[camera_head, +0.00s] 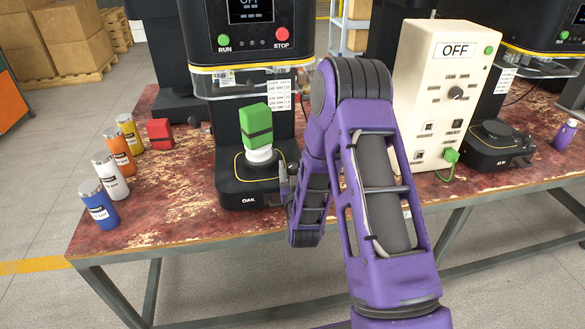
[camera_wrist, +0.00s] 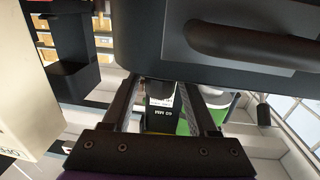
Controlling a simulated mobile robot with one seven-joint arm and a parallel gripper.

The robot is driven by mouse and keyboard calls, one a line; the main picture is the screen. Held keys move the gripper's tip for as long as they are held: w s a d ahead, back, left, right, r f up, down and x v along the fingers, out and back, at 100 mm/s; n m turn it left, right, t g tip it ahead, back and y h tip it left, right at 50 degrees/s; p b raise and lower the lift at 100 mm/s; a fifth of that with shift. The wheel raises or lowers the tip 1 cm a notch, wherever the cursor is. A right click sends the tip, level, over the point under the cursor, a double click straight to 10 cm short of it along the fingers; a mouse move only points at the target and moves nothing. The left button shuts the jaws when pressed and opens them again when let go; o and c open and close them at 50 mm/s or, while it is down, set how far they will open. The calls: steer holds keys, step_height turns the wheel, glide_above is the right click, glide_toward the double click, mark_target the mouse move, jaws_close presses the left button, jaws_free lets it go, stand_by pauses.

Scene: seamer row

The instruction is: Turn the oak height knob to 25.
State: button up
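The oak machine is the black seamer marked OAK on its base (camera_head: 250,192), left of my arm in the head view. A green block with a dark band (camera_head: 256,125) sits on a white round piece (camera_head: 260,155) above that base. My gripper shows in the wrist view (camera_wrist: 165,82), fingers apart. A black part with a white label (camera_wrist: 160,105) and upside-down lettering, seemingly "60 MM", shows between the fingers. I cannot tell whether they touch it. No height knob is clearly recognisable; my arm hides the machine's right side in the head view.
Blue (camera_head: 98,205), white (camera_head: 110,176), orange (camera_head: 121,150) and yellow (camera_head: 130,131) cans and a red block (camera_head: 160,132) stand on the left of the worn red table (camera_head: 165,210). A cream control box reading OFF (camera_head: 456,50) and another black machine base (camera_head: 495,150) stand right of my arm.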

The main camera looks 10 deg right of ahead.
jaws_close()
steer(key=shift+h, duration=0.3)
steer(key=m+g+h, duration=0.1)
steer(key=m+h, duration=0.2)
steer(key=h, duration=0.1)
steer(key=shift+a+m+h, duration=0.15)
steer(key=shift+m+h, duration=0.15)
steer(key=shift+h, duration=0.1)
steer(key=shift+m+g+h, duration=1.9)
steer(key=shift+m+h, duration=0.1)
steer(key=shift+h, duration=0.9)
steer(key=shift+o, duration=1.3)
jaws_free()
